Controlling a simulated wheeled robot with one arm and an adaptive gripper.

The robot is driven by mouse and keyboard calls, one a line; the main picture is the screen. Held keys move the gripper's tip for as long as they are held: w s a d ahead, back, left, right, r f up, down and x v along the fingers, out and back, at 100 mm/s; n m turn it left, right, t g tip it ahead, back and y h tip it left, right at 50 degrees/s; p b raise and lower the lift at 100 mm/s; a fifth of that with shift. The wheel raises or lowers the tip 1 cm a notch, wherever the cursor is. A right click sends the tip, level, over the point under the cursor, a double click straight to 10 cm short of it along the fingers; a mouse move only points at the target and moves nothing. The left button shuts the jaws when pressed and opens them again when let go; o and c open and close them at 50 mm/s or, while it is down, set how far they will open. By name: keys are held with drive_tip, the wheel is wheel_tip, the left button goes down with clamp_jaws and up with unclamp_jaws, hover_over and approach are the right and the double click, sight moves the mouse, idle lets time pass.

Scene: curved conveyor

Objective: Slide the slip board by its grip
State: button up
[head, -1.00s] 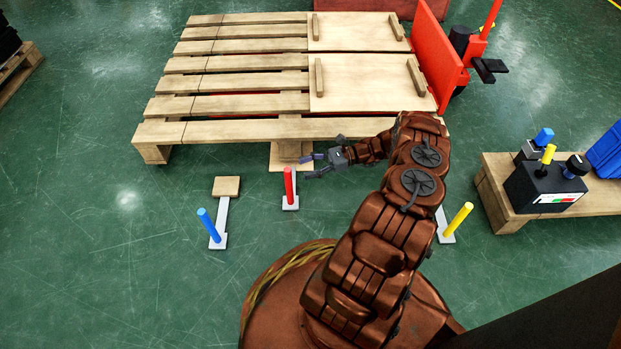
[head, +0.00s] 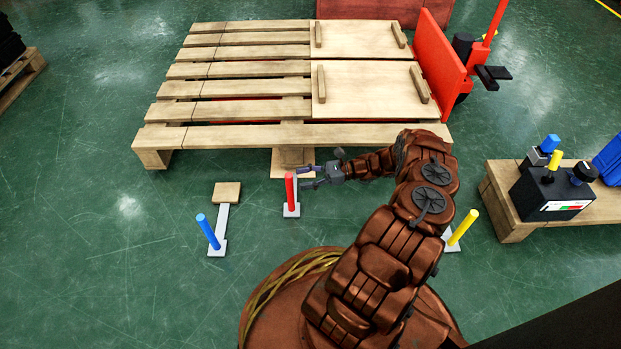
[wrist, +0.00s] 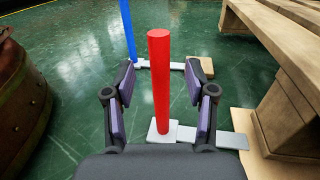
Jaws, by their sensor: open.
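A red upright grip (head: 290,187) stands on a small white base in front of the pallet. From it a white strip (wrist: 222,140) runs to a flat wooden board (head: 280,171) partly under the pallet's near edge. My gripper (head: 301,176) is open, its fingertips at the red grip. In the wrist view the red grip (wrist: 160,85) stands upright between the two spread fingers (wrist: 160,80), with a gap on each side. A blue grip (head: 208,232) with a strip and small wooden board (head: 227,193) stands to the left. A yellow grip (head: 463,227) stands to the right, its strip partly hidden by my arm.
A large slatted pallet (head: 225,137) with two cleated panels (head: 370,88) lies behind the grips. A red pallet jack (head: 442,62) is at its right. A control box (head: 552,193) sits on a low wooden stand at right. Green floor is free at left.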

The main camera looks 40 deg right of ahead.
sight(289, 180)
drive_tip(key=shift+b+x, duration=0.85)
drive_tip(key=shift+x, duration=1.8)
clamp_jaws()
